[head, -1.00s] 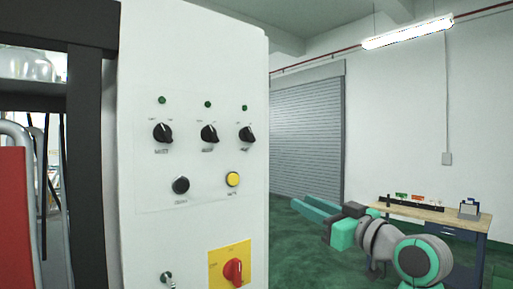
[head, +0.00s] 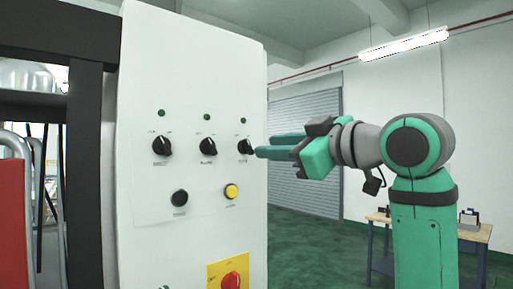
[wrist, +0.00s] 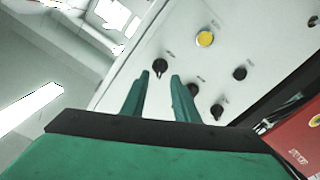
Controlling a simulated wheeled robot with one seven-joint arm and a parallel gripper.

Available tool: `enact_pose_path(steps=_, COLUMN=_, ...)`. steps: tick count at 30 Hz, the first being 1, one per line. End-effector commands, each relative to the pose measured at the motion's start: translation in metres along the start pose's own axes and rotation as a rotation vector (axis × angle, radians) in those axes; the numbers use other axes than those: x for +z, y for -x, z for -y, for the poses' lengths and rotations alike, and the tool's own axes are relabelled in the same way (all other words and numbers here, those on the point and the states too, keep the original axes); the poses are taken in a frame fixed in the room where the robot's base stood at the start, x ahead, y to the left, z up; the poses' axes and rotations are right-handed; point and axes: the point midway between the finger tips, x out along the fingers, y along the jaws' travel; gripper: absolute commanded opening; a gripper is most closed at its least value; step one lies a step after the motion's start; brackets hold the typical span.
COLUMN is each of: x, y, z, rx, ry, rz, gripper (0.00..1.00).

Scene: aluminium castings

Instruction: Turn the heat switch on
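Three black rotary switches sit in a row on the white control panel: left switch (head: 161,146), middle switch (head: 208,146) and right switch (head: 245,147). Their labels are too small to read, so I cannot tell which one is marked heat. My gripper (head: 259,150) is at the right switch's height, its fingertips close to that switch; contact cannot be told. In the wrist view my gripper (wrist: 160,76) is open, its two green fingers apart and empty. The right switch (wrist: 160,65) shows between and just beyond the fingertips.
Below the switches are a black button (head: 180,198) and a yellow button (head: 231,191). A red knob on a yellow plate (head: 231,280) is lower. A dark frame (head: 88,150) stands left of the panel. A workbench (head: 470,233) is at the back right.

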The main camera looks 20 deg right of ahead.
Motion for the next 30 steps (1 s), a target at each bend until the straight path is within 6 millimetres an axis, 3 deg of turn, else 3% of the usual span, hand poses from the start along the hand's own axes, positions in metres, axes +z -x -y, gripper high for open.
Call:
enact_pose_path(steps=9, x=0.000, y=-0.048, z=0.001, rx=-0.001, ry=-0.001, rz=0.001, gripper=0.27)
enact_pose_path(steps=23, x=0.000, y=-0.059, z=0.000, rx=0.001, ry=0.000, rz=-0.001, gripper=0.27)
enact_pose_path(steps=27, x=0.000, y=-0.059, z=0.000, rx=0.001, ry=0.000, rz=-0.001, gripper=0.00)
enact_pose_path(steps=30, x=0.000, y=-0.059, z=0.000, rx=0.001, ry=0.000, rz=-0.001, gripper=0.00)
